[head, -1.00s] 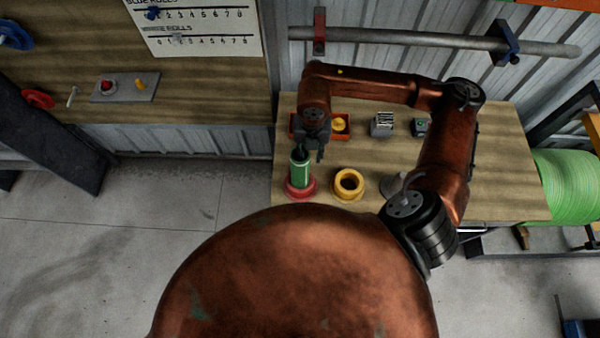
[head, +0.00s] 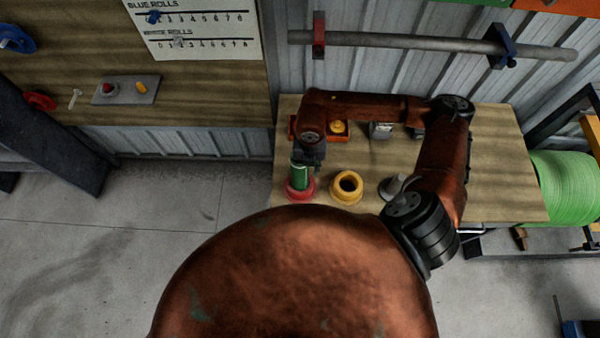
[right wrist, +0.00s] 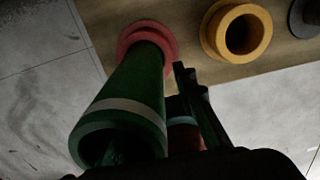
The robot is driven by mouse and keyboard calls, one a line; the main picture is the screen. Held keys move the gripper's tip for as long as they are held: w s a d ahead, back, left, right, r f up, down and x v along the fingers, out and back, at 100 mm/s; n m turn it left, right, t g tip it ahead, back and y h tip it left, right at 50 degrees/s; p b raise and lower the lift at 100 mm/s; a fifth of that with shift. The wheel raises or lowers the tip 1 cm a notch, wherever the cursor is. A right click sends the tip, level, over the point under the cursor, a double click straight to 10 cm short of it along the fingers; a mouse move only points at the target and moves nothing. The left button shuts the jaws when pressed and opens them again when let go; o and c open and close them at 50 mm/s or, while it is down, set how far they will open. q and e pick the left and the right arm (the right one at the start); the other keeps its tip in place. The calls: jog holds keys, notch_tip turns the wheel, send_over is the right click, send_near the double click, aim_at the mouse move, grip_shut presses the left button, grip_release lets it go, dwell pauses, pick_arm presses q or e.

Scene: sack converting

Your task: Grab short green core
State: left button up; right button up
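The short green core (head: 300,175) stands upright on a red ring-shaped base (head: 301,194) at the table's front left. In the right wrist view the green core (right wrist: 125,100) is a hollow tube with a pale band near its open upper end. My right gripper (head: 311,163) is low over the core's top, with one finger to the right of it. In the right wrist view that dark finger stands beside the tube with a gap between them. The other finger is hidden, so contact cannot be told. My left gripper is not in view.
A yellow ring (head: 347,187) stands right of the red base, with a grey cone-like piece (head: 393,187) beyond it. A pipe (head: 410,41) runs along the wall. A green roll (head: 568,187) is at right.

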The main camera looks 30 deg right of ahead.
grip_shut()
dwell(0.6)
